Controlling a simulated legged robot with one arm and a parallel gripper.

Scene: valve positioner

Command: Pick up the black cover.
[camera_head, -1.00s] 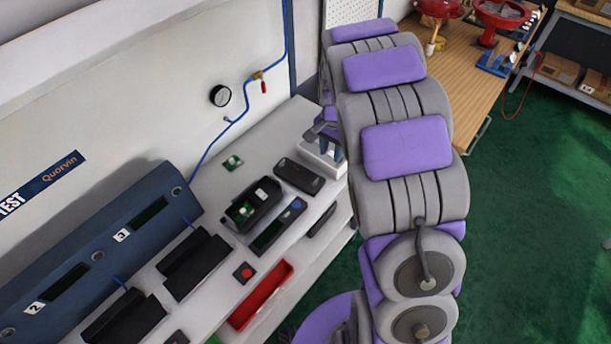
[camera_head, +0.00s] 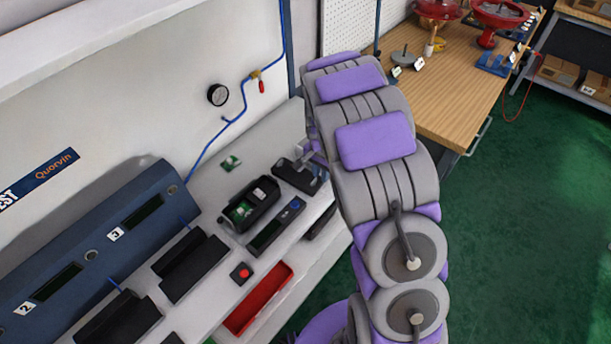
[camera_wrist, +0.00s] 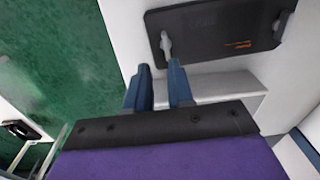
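The black cover (camera_head: 291,174) lies flat on the white bench, behind the open black positioner housing (camera_head: 249,204). In the wrist view the cover (camera_wrist: 215,32) is a dark rounded plate with small orange lettering and a pale grey lug near each end. My gripper (camera_head: 313,160) is at the cover's right end in the head view, and the arm hides part of this area. In the wrist view my gripper (camera_wrist: 160,70) shows two blue fingers with a narrow gap between them and nothing in it. The fingertips appear just short of the cover's near edge, close to one lug.
A pressure gauge (camera_head: 218,95) hangs on the wall. Green floor lies to the right.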

